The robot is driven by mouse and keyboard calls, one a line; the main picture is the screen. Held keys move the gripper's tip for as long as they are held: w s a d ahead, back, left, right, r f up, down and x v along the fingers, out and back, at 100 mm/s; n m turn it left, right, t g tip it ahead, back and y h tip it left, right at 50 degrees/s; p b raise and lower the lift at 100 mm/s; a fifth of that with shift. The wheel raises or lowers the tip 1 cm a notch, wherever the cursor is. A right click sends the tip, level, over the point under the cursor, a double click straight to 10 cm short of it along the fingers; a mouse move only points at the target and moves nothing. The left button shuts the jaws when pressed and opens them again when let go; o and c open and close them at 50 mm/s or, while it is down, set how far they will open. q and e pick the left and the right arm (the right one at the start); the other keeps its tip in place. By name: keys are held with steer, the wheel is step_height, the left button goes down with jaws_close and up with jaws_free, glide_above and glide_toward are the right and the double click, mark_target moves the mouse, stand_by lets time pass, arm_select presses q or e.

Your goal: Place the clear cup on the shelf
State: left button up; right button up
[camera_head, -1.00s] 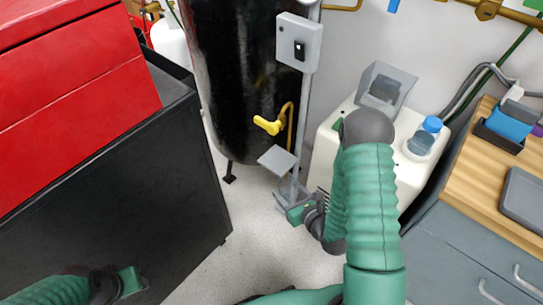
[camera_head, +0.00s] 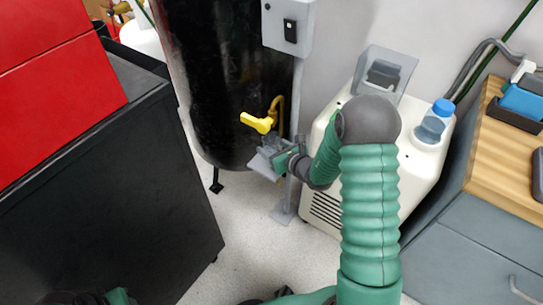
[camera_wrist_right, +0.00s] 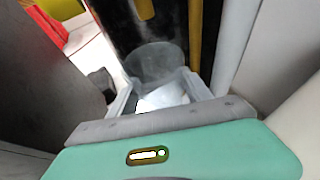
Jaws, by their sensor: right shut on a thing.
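The clear cup (camera_wrist_right: 155,62) shows faintly as a transparent round form between the fingertips in the right wrist view. My right gripper (camera_head: 274,150) is shut on it, and it is barely distinct in the head view. The small grey shelf (camera_head: 262,167) sticks out from a grey post, directly below and beside the gripper. The cup is over or at the shelf; I cannot tell whether it touches. My left gripper (camera_head: 120,297) is cut off at the bottom left edge, and its fingers do not show.
A black tank (camera_head: 215,80) with a yellow valve handle (camera_head: 257,122) stands close behind the shelf. A grey switch box (camera_head: 288,25) is above. A white machine (camera_head: 412,165) with a blue-capped bottle (camera_head: 434,122) is at right. A black cabinet (camera_head: 110,200) is at left.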

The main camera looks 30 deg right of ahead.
mark_target(271, 152)
steer(key=f+b, duration=0.2)
steer(key=w+f+b, duration=0.1)
steer(key=f, duration=0.1)
steer(key=shift+d, duration=0.3)
steer(key=shift+r, duration=0.25)
steer(key=shift+f, duration=0.15)
steer(key=o, duration=1.2)
steer(key=shift+o, duration=0.2)
